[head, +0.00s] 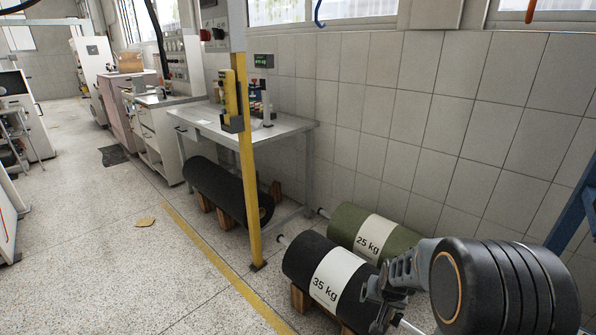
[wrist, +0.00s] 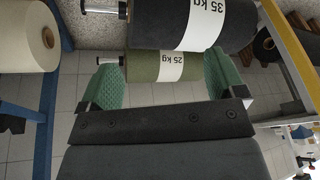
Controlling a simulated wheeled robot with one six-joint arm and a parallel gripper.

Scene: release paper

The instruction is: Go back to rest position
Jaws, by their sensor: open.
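My gripper (head: 374,304) is at the lower right of the head view, in front of the right end of the black roll labelled 35 kg (head: 322,268). I cannot tell whether it touches the roll. In the wrist view, the two green-padded fingers of my gripper (wrist: 160,68) are spread wide with nothing held between them. The green roll labelled 25 kg (head: 372,233) lies behind the black one, against the wall side. Both rolls also show in the wrist view, the green roll (wrist: 150,66) between the fingertips and the black roll (wrist: 160,24) above it.
A yellow post (head: 247,170) and a metal table (head: 245,125) stand left of the rolls. Another dark roll (head: 222,188) lies on wooden blocks under the table. A pale roll (wrist: 28,35) and blue frame are at left in the wrist view. The floor at left (head: 120,260) is mostly clear.

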